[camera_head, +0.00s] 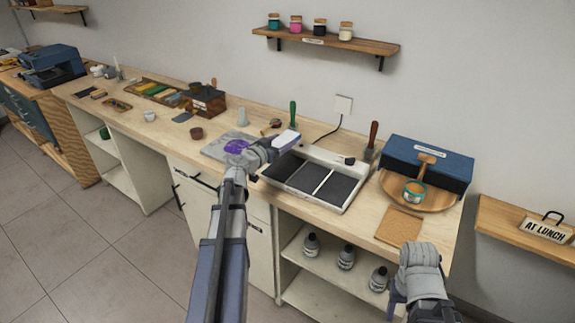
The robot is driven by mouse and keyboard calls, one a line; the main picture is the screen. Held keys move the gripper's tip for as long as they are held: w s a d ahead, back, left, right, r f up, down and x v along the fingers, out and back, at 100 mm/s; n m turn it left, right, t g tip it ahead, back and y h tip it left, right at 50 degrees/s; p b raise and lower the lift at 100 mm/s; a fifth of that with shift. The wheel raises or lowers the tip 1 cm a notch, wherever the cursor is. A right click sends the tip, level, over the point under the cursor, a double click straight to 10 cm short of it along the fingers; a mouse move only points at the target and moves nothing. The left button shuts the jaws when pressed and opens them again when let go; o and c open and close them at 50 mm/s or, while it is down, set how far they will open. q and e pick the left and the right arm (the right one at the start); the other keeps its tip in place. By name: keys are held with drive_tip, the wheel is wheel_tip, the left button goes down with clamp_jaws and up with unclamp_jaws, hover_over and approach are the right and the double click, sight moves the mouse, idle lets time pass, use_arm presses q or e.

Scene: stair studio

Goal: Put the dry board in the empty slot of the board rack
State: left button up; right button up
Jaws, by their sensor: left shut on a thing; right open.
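My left gripper (272,149) is shut on a small white and blue piece (286,140) above the bench, between the grey mat and the white-framed unit. I cannot tell whether this piece is the dry board. My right gripper (396,298) is open at the lower right, in front of the bench edge and partly hidden by its wrist. A flat brown board (398,227) lies on the bench near its right front edge, apart from both grippers. I cannot pick out a board rack or an empty slot for certain.
A white-framed unit with dark panels (342,205) sits mid-bench. A grey mat with a purple patch (216,150) is left of it.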

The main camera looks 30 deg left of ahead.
sight(282, 169)
use_arm(q)
drive_tip(key=shift+f+b, duration=4.45)
drive_tip(key=shift+f, duration=0.25)
drive_tip(key=shift+f, duration=0.2)
drive_tip(key=o, duration=1.5)
